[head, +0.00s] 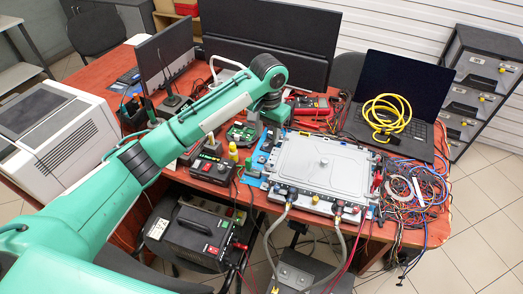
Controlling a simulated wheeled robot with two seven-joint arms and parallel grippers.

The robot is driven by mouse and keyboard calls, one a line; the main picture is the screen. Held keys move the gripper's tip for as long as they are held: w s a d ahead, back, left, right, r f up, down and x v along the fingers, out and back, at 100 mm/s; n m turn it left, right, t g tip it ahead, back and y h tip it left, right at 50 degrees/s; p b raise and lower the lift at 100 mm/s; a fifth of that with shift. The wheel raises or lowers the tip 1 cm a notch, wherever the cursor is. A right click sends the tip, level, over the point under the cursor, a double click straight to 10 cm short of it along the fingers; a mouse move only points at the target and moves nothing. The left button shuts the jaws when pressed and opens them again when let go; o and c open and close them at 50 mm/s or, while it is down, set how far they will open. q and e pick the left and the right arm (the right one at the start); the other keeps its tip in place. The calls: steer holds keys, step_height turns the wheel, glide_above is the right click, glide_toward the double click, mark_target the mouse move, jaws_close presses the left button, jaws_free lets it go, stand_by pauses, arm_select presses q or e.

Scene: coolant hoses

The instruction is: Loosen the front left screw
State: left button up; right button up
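A grey metal unit (322,165) with a flat ribbed lid lies on the red-brown table, right of the middle. Its screws are too small to tell apart, so I cannot make out the front left screw. Two grey hoses join fittings on its front side, a left hose (268,240) and a right hose (342,245). My teal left arm reaches in from the left, and its wrist bends down behind the unit's back left corner. My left gripper (269,122) is small there, apart from the unit's front edge, and its fingers are not clear. My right gripper is not in view.
A tangle of coloured wires (415,190) lies right of the unit. A laptop (402,95) with a yellow cable coil (387,114) stands behind it. A power supply (195,235) stands below the table's front edge.

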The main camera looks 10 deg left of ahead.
mark_target(267, 165)
arm_select(q)
step_height(267, 165, down, 12)
steer(key=shift+s+f+p, duration=0.1)
steer(key=shift+p, duration=0.6)
steer(key=shift+f, duration=0.65)
jaws_close()
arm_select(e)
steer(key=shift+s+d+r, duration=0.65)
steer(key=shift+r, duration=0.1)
